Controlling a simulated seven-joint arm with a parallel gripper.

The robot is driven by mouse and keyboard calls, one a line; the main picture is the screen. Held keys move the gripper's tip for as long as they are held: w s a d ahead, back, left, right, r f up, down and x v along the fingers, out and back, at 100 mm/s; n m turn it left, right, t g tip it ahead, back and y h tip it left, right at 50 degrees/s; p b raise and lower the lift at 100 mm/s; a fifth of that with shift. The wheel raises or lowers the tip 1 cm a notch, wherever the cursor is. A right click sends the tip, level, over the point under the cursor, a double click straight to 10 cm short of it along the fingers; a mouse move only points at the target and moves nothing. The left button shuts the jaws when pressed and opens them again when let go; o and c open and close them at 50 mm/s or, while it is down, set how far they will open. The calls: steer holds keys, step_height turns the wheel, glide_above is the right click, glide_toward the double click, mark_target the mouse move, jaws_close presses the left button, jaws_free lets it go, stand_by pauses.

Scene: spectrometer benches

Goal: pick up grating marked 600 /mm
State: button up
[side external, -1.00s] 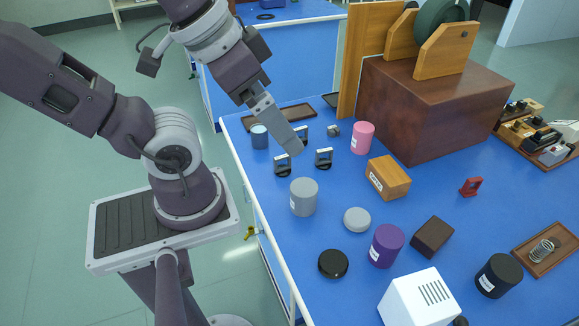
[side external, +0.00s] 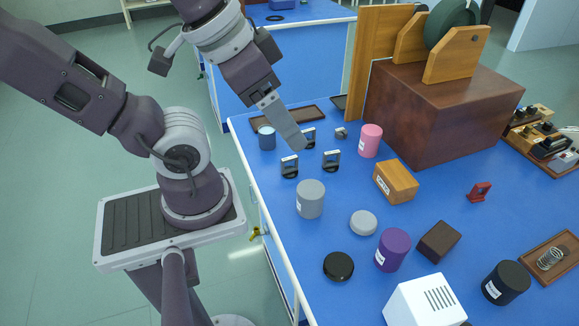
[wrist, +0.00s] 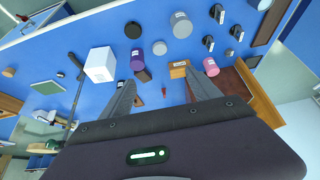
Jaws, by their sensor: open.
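Three small black-framed upright plates on dark bases, which look like the gratings, stand on the blue bench: a left one (side external: 289,167), a right one (side external: 331,161) and a rear one (side external: 308,138), partly behind my gripper. Similar small black stands show at the upper right of the wrist view (wrist: 208,42). Their markings are too small to read, so I cannot tell which is 600 /mm. My gripper (side external: 299,144) is above the bench near these stands and holds nothing. In the wrist view its two fingers (wrist: 160,82) are spread apart.
A grey cylinder (side external: 310,199), a pink cylinder (side external: 370,141) and a blue-grey cylinder (side external: 267,138) stand around the plates. A wooden box (side external: 396,181) and a red stand (side external: 479,191) are to the right. A large brown block (side external: 440,115) rises at the back right.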

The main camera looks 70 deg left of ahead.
step_height(320, 180, down, 4)
steer(key=w+a+m+g+y, duration=0.1)
steer(key=a+m+g, duration=0.15)
steer(key=m, duration=0.25)
steer(key=n+g+y, duration=0.3)
steer(key=n+y, duration=0.7)
steer(key=n, duration=2.5)
glide_toward(290, 159)
step_height(290, 159, up, 3)
steer(key=s, duration=0.2)
steer(key=f+m, duration=0.2)
steer(key=m, duration=0.2)
steer(key=a+f+m+t+y, duration=0.1)
steer(key=f+m, duration=0.1)
steer(key=m, duration=0.2)
steer(key=w+a+f+m+t, duration=0.1)
steer(key=f+m, duration=0.1)
steer(key=m, duration=0.3)
steer(key=shift+y, duration=0.3)
steer(key=shift+m, duration=0.6)
steer(key=x, duration=0.7)
steer(key=shift+a, duration=0.3)
steer(key=c, duration=1.5)
